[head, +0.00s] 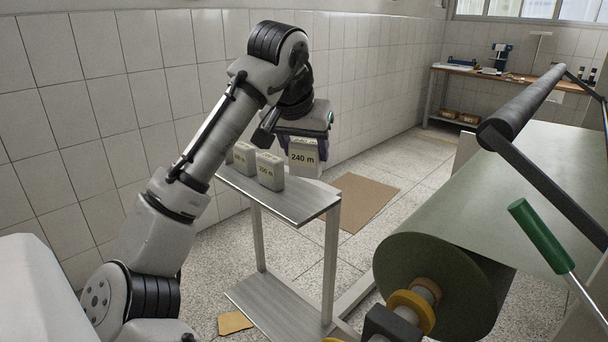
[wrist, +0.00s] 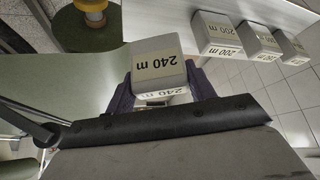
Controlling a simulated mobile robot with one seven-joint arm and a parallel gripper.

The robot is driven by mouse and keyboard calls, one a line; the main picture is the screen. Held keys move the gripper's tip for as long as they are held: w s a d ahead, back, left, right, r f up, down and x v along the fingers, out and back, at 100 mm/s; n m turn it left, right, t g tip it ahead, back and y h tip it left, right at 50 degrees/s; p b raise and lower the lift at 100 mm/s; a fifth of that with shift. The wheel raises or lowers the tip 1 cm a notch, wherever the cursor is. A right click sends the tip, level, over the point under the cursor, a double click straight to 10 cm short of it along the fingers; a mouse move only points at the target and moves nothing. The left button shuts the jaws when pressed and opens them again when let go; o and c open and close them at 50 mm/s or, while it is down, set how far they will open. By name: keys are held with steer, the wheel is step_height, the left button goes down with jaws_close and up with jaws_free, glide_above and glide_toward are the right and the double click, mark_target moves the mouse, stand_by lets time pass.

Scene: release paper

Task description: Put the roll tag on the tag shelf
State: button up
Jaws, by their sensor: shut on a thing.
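The roll tag (head: 304,157) is a pale block with a yellow label reading "240 m". My gripper (head: 304,145) is shut on it and holds it upright near the right edge of the tag shelf. In the wrist view the tag (wrist: 160,65) sits between my purple finger pads (wrist: 158,90). The tag shelf (head: 310,202) is a light metal stand with a flat top and a lower shelf. From the head view I cannot tell whether the held tag touches the shelf top.
Several similar tags stand in a row on the shelf, one reading "200 m" (wrist: 216,33). A brown mat (head: 368,198) lies on the floor behind.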

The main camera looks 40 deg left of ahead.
mark_target(302, 166)
steer(key=shift+f, duration=2.8)
steer(key=shift+f, duration=0.15)
steer(key=o, duration=1)
steer(key=shift+r, duration=0.25)
steer(key=v, duration=1.1)
steer(key=shift+s+d+r, duration=0.1)
steer(key=shift+s+r, duration=0.15)
steer(key=shift+r, duration=0.05)
